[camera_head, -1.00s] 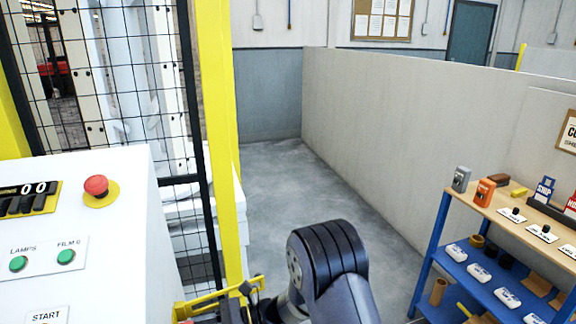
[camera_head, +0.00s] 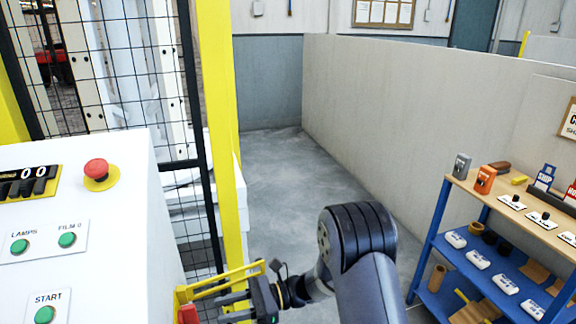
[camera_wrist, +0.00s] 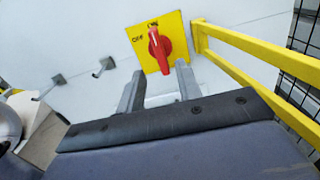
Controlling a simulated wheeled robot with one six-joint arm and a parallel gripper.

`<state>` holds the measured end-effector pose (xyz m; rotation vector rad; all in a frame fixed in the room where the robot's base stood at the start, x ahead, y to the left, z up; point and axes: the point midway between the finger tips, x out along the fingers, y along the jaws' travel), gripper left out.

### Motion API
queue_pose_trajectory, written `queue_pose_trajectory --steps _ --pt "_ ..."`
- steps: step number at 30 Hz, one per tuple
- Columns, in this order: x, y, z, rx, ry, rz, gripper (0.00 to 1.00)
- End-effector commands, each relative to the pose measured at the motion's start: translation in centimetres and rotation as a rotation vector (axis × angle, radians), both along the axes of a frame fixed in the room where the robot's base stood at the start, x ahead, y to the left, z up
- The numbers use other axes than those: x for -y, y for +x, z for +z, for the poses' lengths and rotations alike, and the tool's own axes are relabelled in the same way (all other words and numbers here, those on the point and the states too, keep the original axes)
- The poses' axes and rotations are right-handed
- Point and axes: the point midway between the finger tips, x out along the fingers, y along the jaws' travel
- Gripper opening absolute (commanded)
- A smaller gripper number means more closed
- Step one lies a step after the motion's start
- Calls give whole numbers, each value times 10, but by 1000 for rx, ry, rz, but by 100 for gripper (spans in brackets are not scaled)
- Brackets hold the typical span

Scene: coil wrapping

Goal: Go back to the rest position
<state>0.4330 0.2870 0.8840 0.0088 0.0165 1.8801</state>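My gripper (camera_wrist: 158,82) is open and empty in the wrist view, with a clear gap between its two grey fingers. A red rotary switch (camera_wrist: 160,50) on a yellow plate (camera_wrist: 141,42) lies just beyond the fingertips, and neither finger closes on it. In the head view my gripper (camera_head: 222,306) is low at the picture's centre-left, beside the white control cabinet (camera_head: 130,210). A bit of red (camera_head: 187,314) shows at the cabinet's side near the fingertips.
A yellow bar (camera_head: 225,281) juts from the cabinet side just above my gripper; it also shows in the wrist view (camera_wrist: 255,50). Mesh fencing and a yellow post (camera_head: 218,130) stand behind. A blue shelf (camera_head: 433,250) stands right. Grey floor (camera_head: 285,175) is clear between.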

Motion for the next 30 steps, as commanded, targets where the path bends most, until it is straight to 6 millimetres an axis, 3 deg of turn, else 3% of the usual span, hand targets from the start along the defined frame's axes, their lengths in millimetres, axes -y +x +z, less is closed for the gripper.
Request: queue_pose_trajectory --steps 10,30 --pt "-69 -23 2 0 1 4 34" --pt "-65 -20 -3 598 191 -1 34"
